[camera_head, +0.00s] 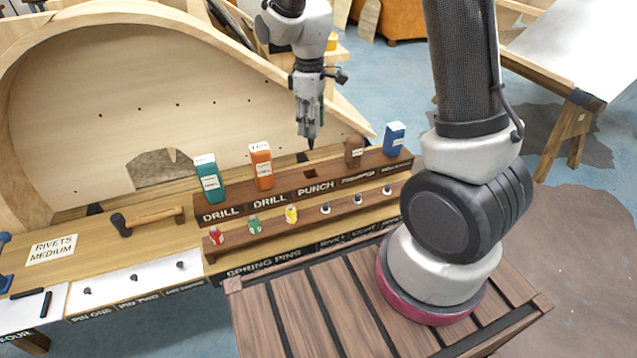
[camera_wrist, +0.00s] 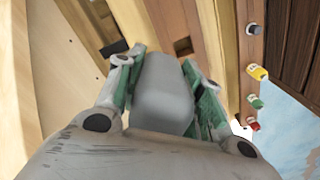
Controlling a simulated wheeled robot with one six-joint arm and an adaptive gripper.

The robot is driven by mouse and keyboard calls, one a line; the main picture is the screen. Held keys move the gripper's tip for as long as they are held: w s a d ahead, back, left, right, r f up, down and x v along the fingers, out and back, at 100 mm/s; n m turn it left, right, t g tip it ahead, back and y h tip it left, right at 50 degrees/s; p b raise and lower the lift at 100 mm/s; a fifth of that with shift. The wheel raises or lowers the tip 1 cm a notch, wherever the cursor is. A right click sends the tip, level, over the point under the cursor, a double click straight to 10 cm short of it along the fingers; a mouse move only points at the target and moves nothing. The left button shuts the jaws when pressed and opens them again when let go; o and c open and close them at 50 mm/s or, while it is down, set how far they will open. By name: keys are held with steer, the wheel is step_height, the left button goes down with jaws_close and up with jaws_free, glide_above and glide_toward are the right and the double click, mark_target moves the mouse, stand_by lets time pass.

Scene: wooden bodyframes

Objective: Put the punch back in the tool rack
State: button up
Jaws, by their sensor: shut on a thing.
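The tool rack (camera_head: 233,207) is a long brown board on the bench in the head view. Its "PUNCH" label (camera_head: 315,187) sits below an empty dark slot (camera_head: 311,174), which also shows in the wrist view (camera_wrist: 183,46). My gripper (camera_head: 309,132) points down above and slightly behind that slot, apart from the rack. It is shut on the punch, whose grey body (camera_wrist: 163,85) shows between the green fingers in the wrist view. A dark tip (camera_head: 311,144) sticks out below the fingers in the head view. The rest of the punch is hidden by the fingers.
Teal (camera_head: 209,180), orange (camera_head: 261,166), brown (camera_head: 354,151) and blue (camera_head: 394,139) blocks stand in the rack on both sides of the slot. A lower shelf (camera_head: 270,229) holds small coloured pieces. A curved wooden frame (camera_head: 120,100) rises behind; a hammer (camera_head: 145,220) lies left.

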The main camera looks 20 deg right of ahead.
steer(key=s+a+r+n, duration=0.1)
steer(key=s+a+n, duration=0.1)
steer(key=s+n, duration=0.35)
step_height(320, 180, down, 10)
steer(key=w+n, duration=0.1)
steer(key=n, duration=0.1)
steer(key=shift+w+d+r, duration=0.15)
steer(key=shift+r, duration=0.1)
steer(key=shift+f, duration=0.1)
steer(key=shift+f, duration=0.25)
steer(key=o, duration=1.2)
steer(key=shift+o, duration=0.2)
